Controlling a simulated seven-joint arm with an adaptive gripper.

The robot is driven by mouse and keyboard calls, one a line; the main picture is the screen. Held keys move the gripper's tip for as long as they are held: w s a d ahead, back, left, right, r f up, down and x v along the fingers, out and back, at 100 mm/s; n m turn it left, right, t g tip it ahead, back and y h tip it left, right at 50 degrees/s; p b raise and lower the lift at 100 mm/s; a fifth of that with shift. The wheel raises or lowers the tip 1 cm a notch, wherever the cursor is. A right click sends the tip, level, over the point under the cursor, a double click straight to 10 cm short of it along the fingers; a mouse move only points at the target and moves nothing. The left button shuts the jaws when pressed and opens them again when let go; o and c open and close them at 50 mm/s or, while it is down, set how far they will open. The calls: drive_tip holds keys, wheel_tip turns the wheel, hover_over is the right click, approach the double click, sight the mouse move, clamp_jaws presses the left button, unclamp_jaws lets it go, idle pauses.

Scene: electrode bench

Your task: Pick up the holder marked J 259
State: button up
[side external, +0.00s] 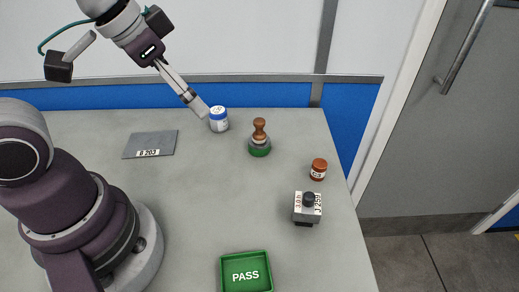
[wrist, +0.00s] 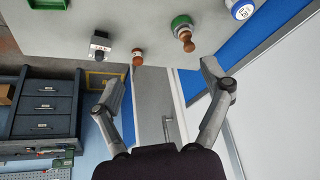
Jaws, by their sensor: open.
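The holder marked J 259 (side external: 306,211) is a grey block with a dark round knob on top and white labels. It stands near the right edge of the bench in the side external view. In the wrist view the holder (wrist: 101,45) shows at upper left, its label too small to read. My gripper (side external: 201,108) is above the far part of the bench, close to the white jar with the blue lid, well away from the holder. In the wrist view my gripper (wrist: 164,80) has its fingers wide apart with nothing between them.
A white blue-lidded jar (side external: 219,121), a wooden-handled stamp on a green base (side external: 259,141) and a small red-brown jar (side external: 318,170) stand behind the holder. A green PASS tray (side external: 246,273) is at the front. A grey plate marked B 203 (side external: 151,143) lies left. The bench middle is clear.

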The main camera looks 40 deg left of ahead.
sight(308, 205)
drive_tip(key=w+d+f+m+g+h, duration=0.1)
drive_tip(key=w+d+f+m, duration=0.1)
drive_tip(key=d+f+m, duration=0.1)
drive_tip(key=w+d+f+m+g+h, duration=0.1)
drive_tip(key=w+d+f+m, duration=0.2)
drive_tip(key=d+f, duration=0.3)
drive_tip(key=w+d+f+m+h, duration=0.1)
drive_tip(key=w+d+f+m, duration=0.1)
drive_tip(key=d+f, duration=0.2)
drive_tip(key=shift+w+d+f+m+g, duration=0.2)
drive_tip(key=shift+w+d+m+g, duration=0.05)
drive_tip(key=shift+d+m+g, duration=0.2)
drive_tip(key=x, duration=0.5)
drive_tip(key=shift+w+d+f, duration=0.2)
drive_tip(key=shift+c, duration=0.2)
drive_tip(key=c, duration=1.3)
drive_tip(key=shift+r, duration=0.1)
